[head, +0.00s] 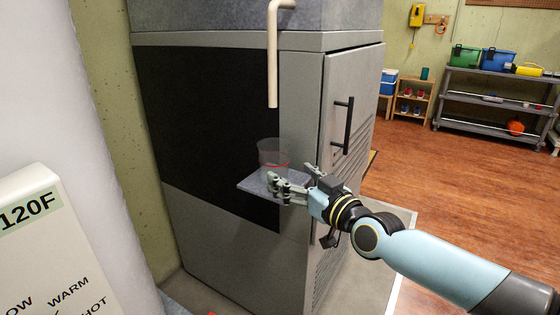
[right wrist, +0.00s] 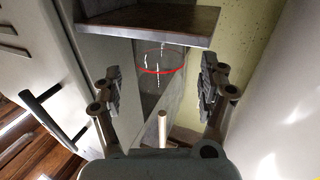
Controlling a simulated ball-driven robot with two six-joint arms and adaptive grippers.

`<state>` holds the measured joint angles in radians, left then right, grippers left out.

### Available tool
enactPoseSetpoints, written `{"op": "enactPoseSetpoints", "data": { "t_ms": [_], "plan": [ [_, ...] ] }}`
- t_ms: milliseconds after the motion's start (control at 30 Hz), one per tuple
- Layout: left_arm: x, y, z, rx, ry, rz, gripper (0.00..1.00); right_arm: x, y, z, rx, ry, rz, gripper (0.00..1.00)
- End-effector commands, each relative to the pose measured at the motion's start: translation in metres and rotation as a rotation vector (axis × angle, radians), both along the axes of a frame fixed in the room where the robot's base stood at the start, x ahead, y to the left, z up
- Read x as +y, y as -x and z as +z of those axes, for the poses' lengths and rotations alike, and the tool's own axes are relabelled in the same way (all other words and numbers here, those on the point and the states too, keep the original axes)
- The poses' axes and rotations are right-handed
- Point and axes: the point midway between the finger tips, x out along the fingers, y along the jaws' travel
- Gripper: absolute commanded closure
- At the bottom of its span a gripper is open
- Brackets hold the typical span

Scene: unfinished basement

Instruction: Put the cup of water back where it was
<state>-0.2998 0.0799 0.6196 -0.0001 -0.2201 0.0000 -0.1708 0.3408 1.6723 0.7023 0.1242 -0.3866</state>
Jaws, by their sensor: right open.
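A clear cup with a red band (head: 273,153) stands upright on a small grey shelf (head: 250,186) on the dark side of a grey cabinet. My right gripper (head: 291,175) is open at the shelf, close to the cup, with its fingers partly in front of the cup's lower part. In the right wrist view, which looks upside down, the cup (right wrist: 160,58) appears between the two spread fingers (right wrist: 160,74), with visible gaps on both sides. I cannot tell the water level. My left gripper is not in view.
A beige pipe (head: 272,60) hangs above the cup. The grey cabinet (head: 300,115) has a black door handle (head: 343,125) to the right of the shelf. A white tank (head: 60,90) with a temperature panel (head: 45,235) stands at the left. Wooden floor (head: 460,185) is open at the right.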

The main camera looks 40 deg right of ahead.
Motion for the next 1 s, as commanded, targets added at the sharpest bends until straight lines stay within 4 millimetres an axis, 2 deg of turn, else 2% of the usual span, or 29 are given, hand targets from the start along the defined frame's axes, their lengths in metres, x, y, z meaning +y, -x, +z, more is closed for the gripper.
{"op": "enactPoseSetpoints", "data": {
  "t_ms": [100,200,433,533,567,667,700,767,800,867,900,967,1000],
  "plan": [
    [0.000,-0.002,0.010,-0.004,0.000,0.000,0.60,0.000,0.025,0.002,0.003,0.001,0.001,0.24],
    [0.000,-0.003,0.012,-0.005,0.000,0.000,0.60,0.001,0.040,0.001,0.001,0.001,0.001,0.24],
    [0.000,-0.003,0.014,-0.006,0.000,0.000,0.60,0.000,0.053,-0.001,0.002,0.000,0.000,0.24],
    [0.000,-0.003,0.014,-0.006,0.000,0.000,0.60,-0.002,0.057,-0.021,0.045,0.004,-0.007,0.24],
    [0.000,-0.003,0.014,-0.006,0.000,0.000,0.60,-0.004,0.060,-0.035,0.075,0.007,-0.012,0.24],
    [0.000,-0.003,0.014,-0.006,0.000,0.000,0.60,-0.010,0.080,-0.105,0.233,0.021,-0.030,0.24],
    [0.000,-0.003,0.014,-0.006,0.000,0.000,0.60,-0.012,0.095,-0.142,0.319,0.027,-0.039,0.24],
    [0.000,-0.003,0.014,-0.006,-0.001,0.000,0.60,-0.013,0.126,-0.201,0.464,0.033,-0.051,0.24],
    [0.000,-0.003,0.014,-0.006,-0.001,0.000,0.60,-0.012,0.152,-0.239,0.564,0.036,-0.057,0.24],
    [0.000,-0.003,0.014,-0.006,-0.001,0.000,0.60,-0.008,0.195,-0.291,0.713,0.039,-0.064,0.24],
    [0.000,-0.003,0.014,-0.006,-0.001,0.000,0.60,-0.004,0.227,-0.322,0.813,0.040,-0.067,0.24],
    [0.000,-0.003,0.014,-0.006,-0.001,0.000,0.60,0.004,0.277,-0.363,0.958,0.041,-0.068,0.24],
    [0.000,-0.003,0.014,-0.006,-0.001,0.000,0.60,0.010,0.312,-0.385,1.049,0.041,-0.067,0.24]
  ]
}}
